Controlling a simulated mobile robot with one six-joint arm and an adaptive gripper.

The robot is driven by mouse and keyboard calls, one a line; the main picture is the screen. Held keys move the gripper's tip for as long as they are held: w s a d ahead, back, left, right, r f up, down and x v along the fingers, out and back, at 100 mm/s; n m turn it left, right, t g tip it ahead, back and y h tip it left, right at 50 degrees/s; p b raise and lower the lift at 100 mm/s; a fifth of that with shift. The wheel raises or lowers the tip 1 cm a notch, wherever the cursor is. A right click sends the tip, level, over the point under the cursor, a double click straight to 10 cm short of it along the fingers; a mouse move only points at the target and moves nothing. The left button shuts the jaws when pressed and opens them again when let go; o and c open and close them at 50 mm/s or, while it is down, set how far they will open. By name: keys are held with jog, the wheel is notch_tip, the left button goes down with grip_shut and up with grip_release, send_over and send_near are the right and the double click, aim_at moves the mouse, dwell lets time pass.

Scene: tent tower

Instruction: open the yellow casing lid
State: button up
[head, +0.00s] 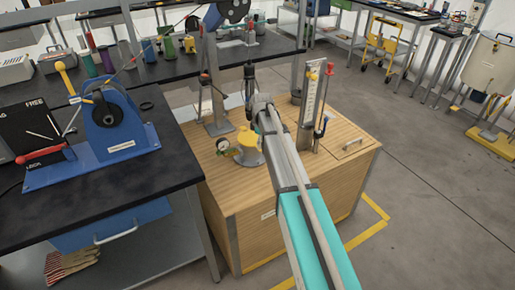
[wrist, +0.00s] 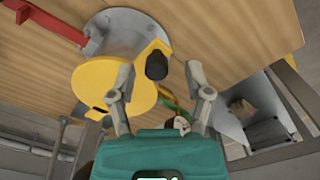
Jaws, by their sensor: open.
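The yellow casing (head: 247,137) stands upright on a round grey base on the wooden cabinet, with a small round gauge (head: 222,144) at its left. In the wrist view its round yellow lid (wrist: 105,85) shows in front of the round grey flange (wrist: 140,40). A short black knob (wrist: 156,66) sticks out at the lid's upper right. My gripper (wrist: 160,82) is open, with one finger on each side of the knob; I see no clear contact. The left finger overlaps the lid. In the head view my arm hides the area right of the casing.
A measuring column (head: 314,105) with a red-topped rod stands on the cabinet's right part. The black bench (head: 160,170) with a blue wheel device is at left. A red bar (wrist: 55,25) lies near the flange. Open floor lies right.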

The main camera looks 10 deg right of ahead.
jog(key=shift+f+b, duration=0.3)
jog(key=shift+f, duration=0.2)
jog(key=shift+s, duration=0.1)
grip_shut()
